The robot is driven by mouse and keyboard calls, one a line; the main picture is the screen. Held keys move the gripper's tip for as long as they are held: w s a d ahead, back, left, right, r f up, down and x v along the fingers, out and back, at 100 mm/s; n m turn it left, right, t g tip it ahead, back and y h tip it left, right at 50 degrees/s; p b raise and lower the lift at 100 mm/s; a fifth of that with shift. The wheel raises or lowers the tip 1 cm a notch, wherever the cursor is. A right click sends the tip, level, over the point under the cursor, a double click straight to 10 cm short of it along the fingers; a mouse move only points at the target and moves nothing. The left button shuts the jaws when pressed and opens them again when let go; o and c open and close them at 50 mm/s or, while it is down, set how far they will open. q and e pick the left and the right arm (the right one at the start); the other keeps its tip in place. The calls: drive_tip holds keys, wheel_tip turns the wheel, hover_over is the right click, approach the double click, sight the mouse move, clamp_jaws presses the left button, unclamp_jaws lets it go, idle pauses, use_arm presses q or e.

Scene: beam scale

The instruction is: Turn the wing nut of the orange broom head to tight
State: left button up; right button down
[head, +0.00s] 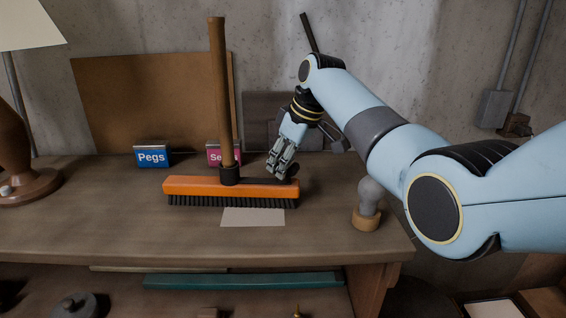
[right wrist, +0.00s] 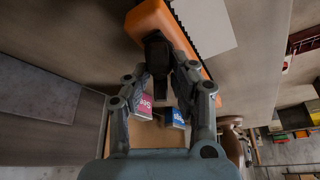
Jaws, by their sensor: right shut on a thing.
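The orange broom head (head: 200,186) lies on the workbench with its black bristles down. Its brown handle (head: 219,90) stands upright from a black socket (head: 229,174). My right gripper (head: 279,171) is at the right part of the head, pointing down. In the right wrist view, its fingertips (right wrist: 174,76) are closed on a dark piece, which I take to be the wing nut (right wrist: 156,48), beside the orange head (right wrist: 146,17). The fingers partly hide the nut, and its turned position cannot be told. My left gripper is not in view.
A blue Pegs box (head: 152,156) and a partly hidden pink box (head: 213,153) stand behind the broom. A pale sheet (head: 252,217) lies in front. A knob on a wooden base (head: 366,219) stands near the right edge; a lamp (head: 18,150) is at left.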

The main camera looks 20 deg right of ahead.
drive_tip(key=shift+r+m+p, duration=0.15)
drive_tip(key=shift+m+p, duration=0.45)
drive_tip(key=shift+p, duration=0.3)
drive_tip(key=m+t+h+p, duration=0.1)
drive_tip(key=m+p, duration=0.2)
drive_tip(key=shift+a+r+p, duration=0.1)
drive_tip(key=shift+p, duration=0.25)
drive_tip(key=shift+m+h+p, duration=0.3)
drive_tip(key=shift+m, duration=0.2)
drive_tip(key=shift+m+h+p, duration=0.3)
drive_tip(key=shift+m+h, duration=0.1)
drive_tip(key=shift+m, duration=0.5)
drive_tip(key=m+h, duration=0.1)
drive_tip(key=m, duration=0.3)
drive_tip(key=shift+f+m+h, duration=0.2)
drive_tip(key=shift+m+h, duration=0.2)
drive_tip(key=shift+w, duration=0.1)
drive_tip(key=c, duration=1.1)
unclamp_jaws()
